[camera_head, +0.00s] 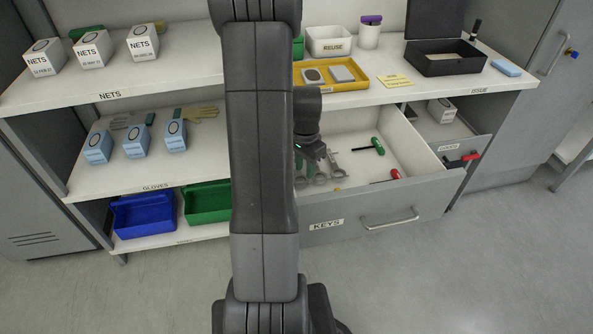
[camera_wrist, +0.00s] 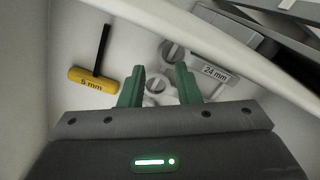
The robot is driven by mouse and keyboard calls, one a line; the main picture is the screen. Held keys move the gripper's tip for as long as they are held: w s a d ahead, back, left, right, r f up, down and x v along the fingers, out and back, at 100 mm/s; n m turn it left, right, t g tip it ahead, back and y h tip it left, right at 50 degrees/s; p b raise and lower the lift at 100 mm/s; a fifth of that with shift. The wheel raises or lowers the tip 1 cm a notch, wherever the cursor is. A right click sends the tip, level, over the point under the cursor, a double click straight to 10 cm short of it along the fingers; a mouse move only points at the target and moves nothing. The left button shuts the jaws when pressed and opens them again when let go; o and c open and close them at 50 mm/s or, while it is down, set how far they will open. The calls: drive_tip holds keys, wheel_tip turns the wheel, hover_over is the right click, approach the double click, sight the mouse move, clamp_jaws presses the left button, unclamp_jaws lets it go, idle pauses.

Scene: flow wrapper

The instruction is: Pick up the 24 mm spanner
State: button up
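The 24 mm spanner (camera_wrist: 216,71) lies in the drawer in the wrist view, its label readable just right of my gripper's right finger. A grey round-ended piece (camera_wrist: 172,51) lies left of the label, and another (camera_wrist: 156,86) shows between the fingers; I cannot tell which spanner each belongs to. My gripper (camera_wrist: 160,77) has its green fingers apart with nothing held, above these tools. In the head view my gripper (camera_head: 312,152) reaches down into the drawer (camera_head: 425,168), partly hidden by my arm. Grey tools (camera_head: 335,168) lie beside it, too small to identify there.
A yellow-handled 5 mm key (camera_wrist: 92,81) lies left of my fingers. A green-handled key (camera_head: 378,146) and a red-handled key (camera_head: 395,174) lie farther right in the drawer. The drawer's walls surround the tools; a shelf with a yellow tray (camera_head: 330,85) stands behind.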

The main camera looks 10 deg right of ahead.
sight(305, 183)
wheel_tip(305, 183, down, 5)
drive_tip(key=shift+d+f+b, duration=0.1)
drive_tip(key=shift+f+b, duration=0.1)
drive_tip(key=shift+b, duration=0.4)
clamp_jaws()
